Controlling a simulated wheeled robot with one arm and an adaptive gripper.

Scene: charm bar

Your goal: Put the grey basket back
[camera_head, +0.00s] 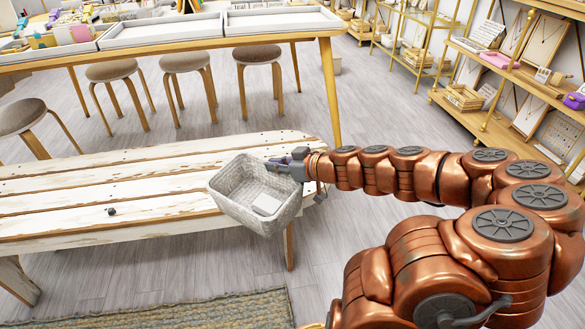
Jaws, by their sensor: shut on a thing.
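The grey basket (237,204) is a woven, open-topped basket at the right end of the white slatted bench. It is tilted, and its near part reaches past the bench's front edge. My gripper (281,168) is shut on the basket's far right rim. Whether the basket's underside touches the bench cannot be told.
The worn white bench (90,187) has a small dark round thing (111,211) on it. Behind stand several stools (185,64) and a long table with white trays (160,30). Shelves (515,70) stand at right. A rug (215,311) lies in front.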

